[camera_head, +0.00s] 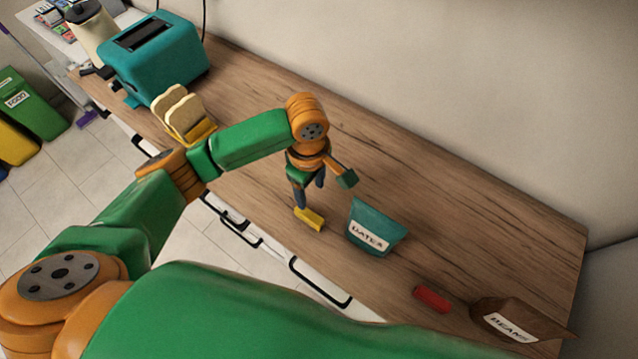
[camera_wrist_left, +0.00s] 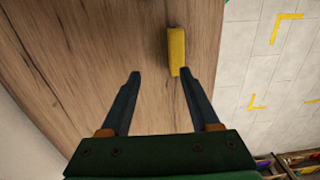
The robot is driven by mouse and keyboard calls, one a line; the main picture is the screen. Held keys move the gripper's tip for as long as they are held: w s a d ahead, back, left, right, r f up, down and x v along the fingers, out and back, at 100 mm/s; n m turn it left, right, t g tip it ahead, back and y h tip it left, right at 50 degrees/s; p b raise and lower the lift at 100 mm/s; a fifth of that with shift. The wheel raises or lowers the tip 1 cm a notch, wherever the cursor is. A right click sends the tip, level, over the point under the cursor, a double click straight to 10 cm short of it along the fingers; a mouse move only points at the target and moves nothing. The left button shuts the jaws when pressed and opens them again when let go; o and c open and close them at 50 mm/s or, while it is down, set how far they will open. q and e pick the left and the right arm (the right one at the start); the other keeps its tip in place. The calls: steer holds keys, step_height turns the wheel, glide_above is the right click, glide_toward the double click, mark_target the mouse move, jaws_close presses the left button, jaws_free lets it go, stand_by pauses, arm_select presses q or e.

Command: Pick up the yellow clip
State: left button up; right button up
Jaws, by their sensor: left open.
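The yellow clip (camera_head: 309,219) lies on the wooden counter near its front edge, left of the teal bag. My left gripper (camera_head: 311,193) points down just above and behind it, open with nothing between the fingers. In the left wrist view, the yellow clip (camera_wrist_left: 176,50) lies lengthwise ahead of the open left gripper (camera_wrist_left: 160,74). It lines up more with the right-hand finger than with the middle of the gap, and its near end is by that fingertip. Whether they touch is unclear. My right gripper does not show.
A teal bag labelled DATES (camera_head: 374,228) stands close right of the left gripper. Farther right are a red object (camera_head: 432,299) and a brown bag labelled BEANS (camera_head: 512,322). Bread slices (camera_head: 182,112) and a teal toaster (camera_head: 155,58) stand left. Counter behind the gripper is bare.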

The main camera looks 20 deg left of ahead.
mark_target(309, 215)
arm_select(q)
steer(key=s+f+p, duration=0.1)
steer(key=s+f, duration=0.2)
steer(key=shift+s+d, duration=0.1)
steer(key=shift+s, duration=0.1)
steer(key=shift+s+f, duration=0.2)
steer(key=shift+f, duration=0.45)
steer(key=shift+s+f, duration=0.15)
steer(key=shift+f, duration=0.45)
steer(key=shift+w+f, duration=0.35)
steer(key=shift+w, duration=0.35)
steer(key=shift+c, duration=0.7)
steer(key=shift+s+r, duration=0.1)
steer(key=shift+s, duration=0.15)
jaws_close()
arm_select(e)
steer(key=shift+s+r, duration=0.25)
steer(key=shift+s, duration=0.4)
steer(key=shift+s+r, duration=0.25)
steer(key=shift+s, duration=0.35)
